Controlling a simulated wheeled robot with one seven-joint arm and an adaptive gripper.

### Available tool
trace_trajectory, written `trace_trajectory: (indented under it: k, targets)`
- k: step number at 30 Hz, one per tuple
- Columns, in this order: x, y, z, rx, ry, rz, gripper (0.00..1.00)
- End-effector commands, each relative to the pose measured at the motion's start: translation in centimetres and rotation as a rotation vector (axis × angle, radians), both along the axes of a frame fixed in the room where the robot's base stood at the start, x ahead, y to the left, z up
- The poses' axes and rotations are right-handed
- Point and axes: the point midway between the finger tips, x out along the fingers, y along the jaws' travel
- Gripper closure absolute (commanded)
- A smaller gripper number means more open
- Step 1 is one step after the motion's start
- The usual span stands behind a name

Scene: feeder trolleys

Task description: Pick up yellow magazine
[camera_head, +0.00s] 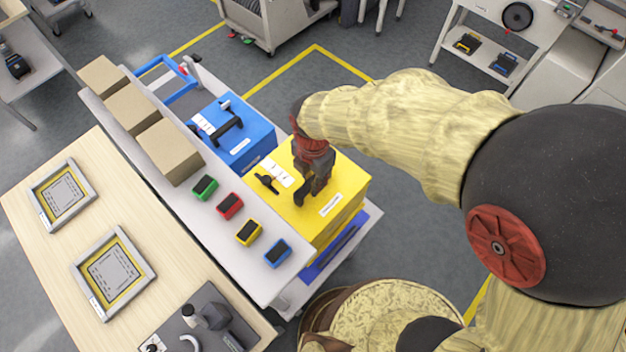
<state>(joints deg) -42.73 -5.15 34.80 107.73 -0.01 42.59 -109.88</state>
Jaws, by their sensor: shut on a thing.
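The yellow magazine (345,190) is a yellow box with white labels and a dark handle on its top. It is on the trolley, beside the blue magazine (238,150). My gripper (305,197) reaches down from above onto the top of the yellow magazine and is shut on its handle. Most of the handle is hidden by the fingers; one dark end shows at the left. I cannot tell whether the yellow magazine is resting or slightly raised.
A white shelf (190,215) along the left of the magazines holds cardboard boxes (168,150) and several small coloured blocks. A wooden table (60,270) with two framed pieces stands further left. Open grey floor (400,240) lies to the right.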

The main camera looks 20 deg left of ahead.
Motion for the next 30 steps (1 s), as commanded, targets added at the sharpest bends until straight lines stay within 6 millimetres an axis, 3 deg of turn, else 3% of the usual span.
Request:
trace_trajectory:
  k: [21,30]
  targets:
    - [0.2,0.2,4.5,0.004,-0.005,0.0,1.0]
    - [0.2,0.1,4.7,0.004,-0.005,0.0,1.0]
